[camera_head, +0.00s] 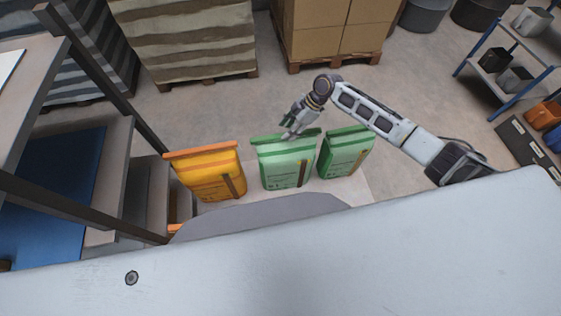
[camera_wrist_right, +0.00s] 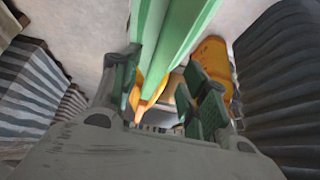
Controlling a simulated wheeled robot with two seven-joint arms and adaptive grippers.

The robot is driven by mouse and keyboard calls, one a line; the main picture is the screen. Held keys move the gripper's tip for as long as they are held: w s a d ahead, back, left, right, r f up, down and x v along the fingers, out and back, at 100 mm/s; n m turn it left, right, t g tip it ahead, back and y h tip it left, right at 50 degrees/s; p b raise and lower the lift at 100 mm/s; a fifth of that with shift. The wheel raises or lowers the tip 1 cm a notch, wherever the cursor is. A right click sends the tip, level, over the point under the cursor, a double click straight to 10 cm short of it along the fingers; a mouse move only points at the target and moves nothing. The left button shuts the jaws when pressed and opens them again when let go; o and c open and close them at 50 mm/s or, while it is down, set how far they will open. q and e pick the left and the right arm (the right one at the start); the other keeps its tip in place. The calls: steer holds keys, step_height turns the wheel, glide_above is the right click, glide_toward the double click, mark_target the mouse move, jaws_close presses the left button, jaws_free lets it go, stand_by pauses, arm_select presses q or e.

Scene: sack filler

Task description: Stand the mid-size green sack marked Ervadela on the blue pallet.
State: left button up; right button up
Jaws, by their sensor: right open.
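Two green sacks stand side by side in the head view: a middle one (camera_head: 286,165) and a right one (camera_head: 345,153). Their print is too small to read, so I cannot tell which is marked Ervadela. My right gripper (camera_head: 290,132) is open at the top edge of the middle green sack. In the right wrist view a green sack's top edge (camera_wrist_right: 180,35) runs between the spread fingers of this gripper (camera_wrist_right: 160,95), not clamped. A blue flat surface (camera_head: 55,185) lies at the left; I cannot tell whether it is the blue pallet. My left gripper is out of view.
An orange sack (camera_head: 210,176) stands left of the green ones. A dark-framed rack (camera_head: 100,90) rises at the left. Striped stacked goods (camera_head: 185,45) and a pallet of cardboard boxes (camera_head: 328,30) stand behind. A blue-framed shelf (camera_head: 490,85) is at the right. Open floor lies between.

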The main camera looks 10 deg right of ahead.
steer(key=shift+s+f, duration=0.1)
steer(key=shift+f, duration=0.1)
steer(key=v, duration=1.2)
steer(key=shift+r, duration=0.2)
stand_by(0.5)
